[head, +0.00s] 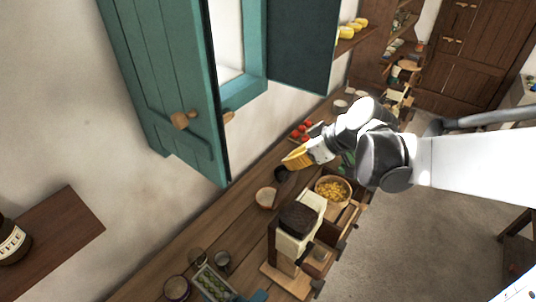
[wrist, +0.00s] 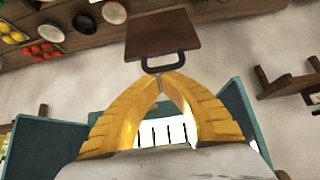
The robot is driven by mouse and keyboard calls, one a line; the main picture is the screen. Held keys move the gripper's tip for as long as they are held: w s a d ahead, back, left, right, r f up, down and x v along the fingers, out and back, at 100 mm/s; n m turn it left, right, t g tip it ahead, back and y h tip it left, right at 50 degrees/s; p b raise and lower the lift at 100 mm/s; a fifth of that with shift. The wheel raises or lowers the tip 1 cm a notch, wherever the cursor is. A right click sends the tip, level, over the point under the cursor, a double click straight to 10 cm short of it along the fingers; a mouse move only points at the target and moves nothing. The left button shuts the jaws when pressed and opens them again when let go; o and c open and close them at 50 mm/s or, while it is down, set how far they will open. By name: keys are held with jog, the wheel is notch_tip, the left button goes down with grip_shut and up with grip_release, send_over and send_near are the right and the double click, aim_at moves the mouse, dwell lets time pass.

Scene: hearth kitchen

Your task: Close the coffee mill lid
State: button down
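What looks like the coffee mill (head: 291,243) stands on the wooden counter in the head view, with a cream body, a dark brown top and a wooden base. A pale panel (head: 314,200) rises beside the dark top; I cannot tell for sure whether it is the lid. My gripper (head: 286,163) is beyond the mill, apart from it, with yellow fingers pointing left toward the wall. In the wrist view, the fingertips of my gripper (wrist: 160,76) meet with nothing seen between them. The mill is not clearly identifiable there.
A bowl of yellow pieces (head: 332,190) stands behind the mill, and a small bowl (head: 266,197) to its left. A teal shutter (head: 175,90) hangs open over the counter. In the wrist view, a brown board with a black handle (wrist: 162,35) appears beyond the fingertips.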

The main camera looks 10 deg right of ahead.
jog(key=s+d+f+t+y+b, duration=1)
jog(key=f+b, duration=0.3)
jog(key=b, duration=2.1)
jog(key=shift+d+f+b, duration=0.2)
jog(key=shift+f+b, duration=0.15)
